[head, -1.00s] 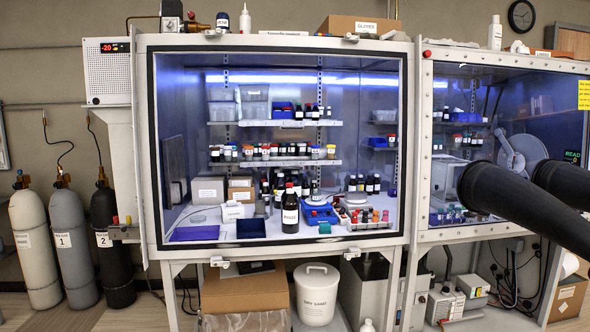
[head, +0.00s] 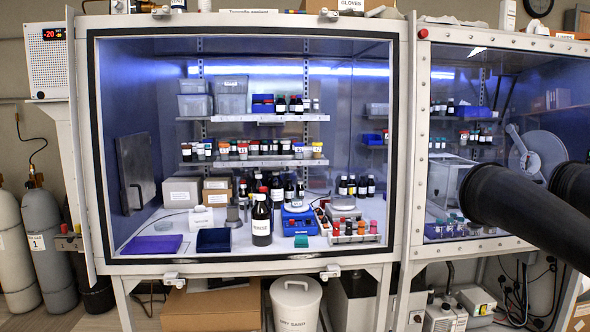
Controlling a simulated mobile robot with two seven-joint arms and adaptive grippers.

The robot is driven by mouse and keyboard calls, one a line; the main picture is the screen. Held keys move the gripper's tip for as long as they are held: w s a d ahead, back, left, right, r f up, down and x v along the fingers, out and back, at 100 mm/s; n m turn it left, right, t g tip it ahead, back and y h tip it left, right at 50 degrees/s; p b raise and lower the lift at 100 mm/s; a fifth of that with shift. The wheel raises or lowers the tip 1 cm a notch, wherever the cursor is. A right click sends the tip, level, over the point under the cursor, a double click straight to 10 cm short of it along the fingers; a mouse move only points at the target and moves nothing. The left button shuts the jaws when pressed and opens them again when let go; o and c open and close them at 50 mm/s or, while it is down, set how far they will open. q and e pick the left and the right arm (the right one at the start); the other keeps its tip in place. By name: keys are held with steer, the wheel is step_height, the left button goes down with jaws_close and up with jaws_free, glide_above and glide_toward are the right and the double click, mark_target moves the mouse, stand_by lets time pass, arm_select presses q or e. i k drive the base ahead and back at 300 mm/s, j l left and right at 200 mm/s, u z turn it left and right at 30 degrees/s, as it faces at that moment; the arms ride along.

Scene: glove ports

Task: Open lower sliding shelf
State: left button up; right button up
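The lower shelf (head: 255,162) is a pale metal shelf inside the glove box (head: 409,130), on the back wall. Several small jars and bottles stand along it. Its front edge runs level, below the upper shelf (head: 240,118), which holds grey bins, a blue bin and bottles. I cannot tell how far the lower shelf is slid out. Neither of my grippers shows in the head view.
A tall dark bottle (head: 262,222), a blue scale (head: 302,226) and a tube rack (head: 353,239) stand on the box floor. Black glove sleeves (head: 510,205) jut out from the second box at right. Gas cylinders (head: 45,245) stand at left. A white bucket (head: 296,305) is below.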

mark_target(264, 162)
steer(key=i+l+z, duration=0.25)
steer(key=i+l, duration=0.65)
